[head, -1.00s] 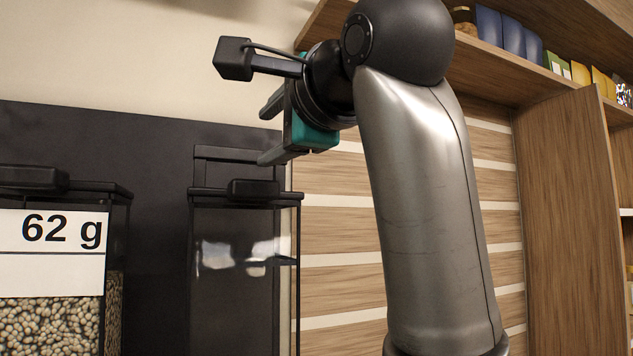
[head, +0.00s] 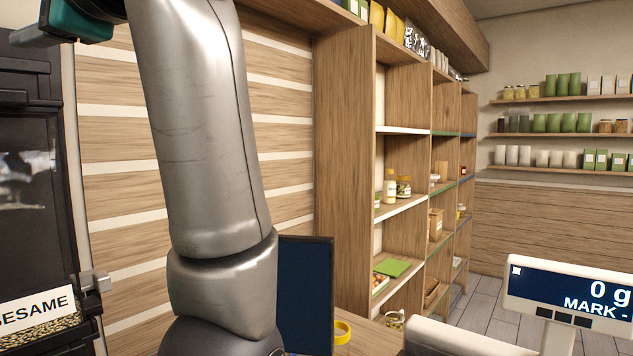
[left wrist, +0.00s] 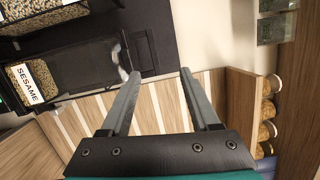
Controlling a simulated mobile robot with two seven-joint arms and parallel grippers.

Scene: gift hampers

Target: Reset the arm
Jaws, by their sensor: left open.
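My left arm (head: 195,130) stands upright across the left half of the head view. The left gripper is cut off at the top left corner there, with part of its teal body (head: 85,22) showing. In the left wrist view the left gripper (left wrist: 160,75) has its two fingers well apart with nothing between them. It is raised in front of the wood-slatted wall, near a dark dispenser (left wrist: 95,60). My right gripper is not in view.
A sesame dispenser (head: 38,310) stands at the left. A wooden shelf unit (head: 345,150) with jars and boxes is to the right of the arm. A dark screen (head: 305,290), a yellow tape roll (head: 342,332) and a scale display (head: 570,296) reading 0 g are low in view.

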